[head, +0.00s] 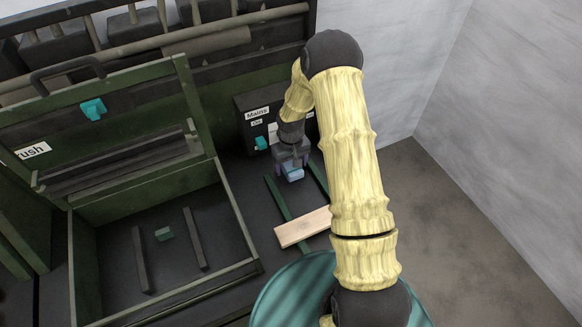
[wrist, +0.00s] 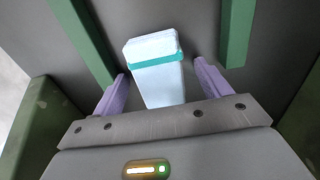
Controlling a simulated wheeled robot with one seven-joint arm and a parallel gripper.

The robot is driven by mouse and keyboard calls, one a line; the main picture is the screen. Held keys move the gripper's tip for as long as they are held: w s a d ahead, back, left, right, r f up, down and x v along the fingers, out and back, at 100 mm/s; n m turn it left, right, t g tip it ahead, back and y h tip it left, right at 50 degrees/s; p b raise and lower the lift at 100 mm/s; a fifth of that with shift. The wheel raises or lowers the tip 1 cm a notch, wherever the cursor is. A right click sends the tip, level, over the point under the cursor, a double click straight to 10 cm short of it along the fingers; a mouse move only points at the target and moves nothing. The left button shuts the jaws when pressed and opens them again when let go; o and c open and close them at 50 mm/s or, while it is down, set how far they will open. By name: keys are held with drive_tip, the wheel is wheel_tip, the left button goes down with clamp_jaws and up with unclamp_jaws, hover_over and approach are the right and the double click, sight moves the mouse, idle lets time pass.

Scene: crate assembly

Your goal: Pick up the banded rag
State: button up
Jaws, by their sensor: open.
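The banded rag (wrist: 160,82) is a pale blue, folded block-like bundle with a teal band across it. In the wrist view it lies between the two purple fingers of my gripper (wrist: 158,90), with a gap visible on each side. The fingers are open. In the head view my gripper (head: 292,168) points down over the rag (head: 293,175), which shows just below it between two green strips. The gripper hides part of the rag there. I cannot tell the exact height of the fingers relative to the rag.
Two green strips (head: 278,200) flank the rag, and a light wooden board (head: 302,227) lies across them nearer to me. A dark "Mains" box (head: 258,124) stands behind the gripper.

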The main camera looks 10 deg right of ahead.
sight(291, 165)
drive_tip(key=shift+c, duration=0.5)
drive_tip(key=c, duration=1)
wheel_tip(291, 165, up, 10)
